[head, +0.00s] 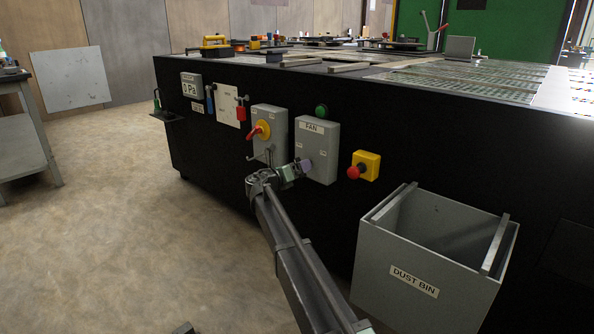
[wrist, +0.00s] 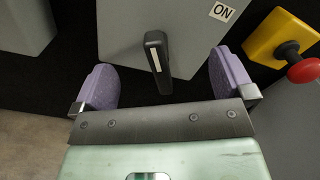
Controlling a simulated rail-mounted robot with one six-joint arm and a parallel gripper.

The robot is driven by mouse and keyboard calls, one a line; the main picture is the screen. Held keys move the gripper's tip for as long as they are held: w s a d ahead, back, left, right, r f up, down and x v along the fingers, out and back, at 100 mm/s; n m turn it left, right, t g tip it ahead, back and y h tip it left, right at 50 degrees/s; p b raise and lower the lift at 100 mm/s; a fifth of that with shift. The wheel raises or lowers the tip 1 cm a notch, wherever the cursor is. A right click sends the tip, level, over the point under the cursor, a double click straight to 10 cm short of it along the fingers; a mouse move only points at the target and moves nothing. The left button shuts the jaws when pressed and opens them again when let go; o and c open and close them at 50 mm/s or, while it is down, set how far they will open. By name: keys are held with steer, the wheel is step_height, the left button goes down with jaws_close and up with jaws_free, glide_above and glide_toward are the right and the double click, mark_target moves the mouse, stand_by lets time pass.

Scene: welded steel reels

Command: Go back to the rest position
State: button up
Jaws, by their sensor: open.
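My gripper (head: 303,166) is at the lower left of the grey FAN box (head: 318,150), on the side of the black bench. In the wrist view my gripper (wrist: 164,80) is open, with its two purple pads wide apart. A black lever with a white stripe (wrist: 155,55) on the FAN box (wrist: 190,20) shows between the pads, with a gap on each side. An ON label (wrist: 223,11) is to the upper right of the lever. In the head view the lever is hidden or too small to tell.
A red button on a yellow box (head: 366,166) is right of the FAN box. A grey box with a red and yellow rotary switch (head: 270,128) is to its left. The open dust bin (head: 410,280) sticks out at lower right.

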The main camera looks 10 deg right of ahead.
steer(key=v, duration=0.3)
steer(key=shift+s+a, duration=0.1)
steer(key=shift+a, duration=0.05)
